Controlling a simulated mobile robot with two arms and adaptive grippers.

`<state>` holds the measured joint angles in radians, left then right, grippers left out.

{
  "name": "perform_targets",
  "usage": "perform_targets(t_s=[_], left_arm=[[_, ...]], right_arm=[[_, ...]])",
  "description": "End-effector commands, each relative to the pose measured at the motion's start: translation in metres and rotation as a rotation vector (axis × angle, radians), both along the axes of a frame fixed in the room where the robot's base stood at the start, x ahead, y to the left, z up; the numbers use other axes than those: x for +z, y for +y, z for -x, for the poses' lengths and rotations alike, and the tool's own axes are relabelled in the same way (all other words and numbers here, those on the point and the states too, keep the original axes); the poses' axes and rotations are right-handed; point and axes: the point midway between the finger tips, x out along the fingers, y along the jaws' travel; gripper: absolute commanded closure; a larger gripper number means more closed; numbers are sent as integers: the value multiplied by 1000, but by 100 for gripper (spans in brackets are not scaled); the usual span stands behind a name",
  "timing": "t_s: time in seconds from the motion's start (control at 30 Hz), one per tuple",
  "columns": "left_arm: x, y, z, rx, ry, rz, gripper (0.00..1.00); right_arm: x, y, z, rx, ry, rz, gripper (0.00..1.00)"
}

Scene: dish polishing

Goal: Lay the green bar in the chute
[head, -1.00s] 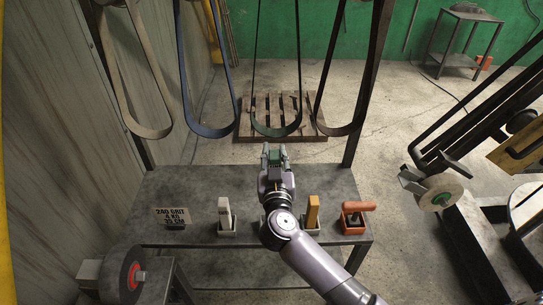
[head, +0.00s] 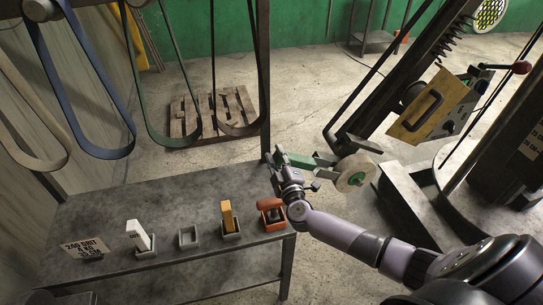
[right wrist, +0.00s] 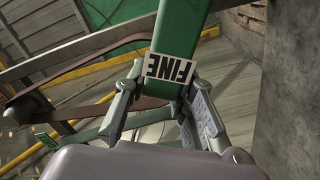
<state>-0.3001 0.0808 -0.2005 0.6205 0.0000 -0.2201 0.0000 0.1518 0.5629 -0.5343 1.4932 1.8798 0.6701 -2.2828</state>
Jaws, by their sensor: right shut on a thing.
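My right gripper (head: 279,160) is shut on the green bar (head: 298,160), held above the far right corner of the bench. The bar points right, towards the pale wheel (head: 352,182) with a green hub. In the right wrist view the green bar (right wrist: 182,28) stands out between the two fingers of the gripper (right wrist: 170,80), with a white "FINE" label facing the camera. I cannot make out for sure which part is the chute; a grey bracket (head: 352,143) sits just behind the wheel. My left gripper is not in view.
Belts hang above the bench's left part. A machine with a tan box (head: 432,104) stands at right.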

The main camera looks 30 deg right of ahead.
Motion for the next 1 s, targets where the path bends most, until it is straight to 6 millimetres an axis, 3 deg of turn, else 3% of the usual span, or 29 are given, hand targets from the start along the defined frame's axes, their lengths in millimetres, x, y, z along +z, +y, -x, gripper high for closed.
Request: perform_targets(t_s=[0.27,0.47,0.6,1.0], left_arm=[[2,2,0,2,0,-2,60],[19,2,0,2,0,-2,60],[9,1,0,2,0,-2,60],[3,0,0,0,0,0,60]], right_arm=[[2,0,0,-1,-1,-1,98],[5,1,0,-1,1,-3,98],[-9,-14,3,-1,0,0,98],[-24,-40,10,-1,0,-3,98]])
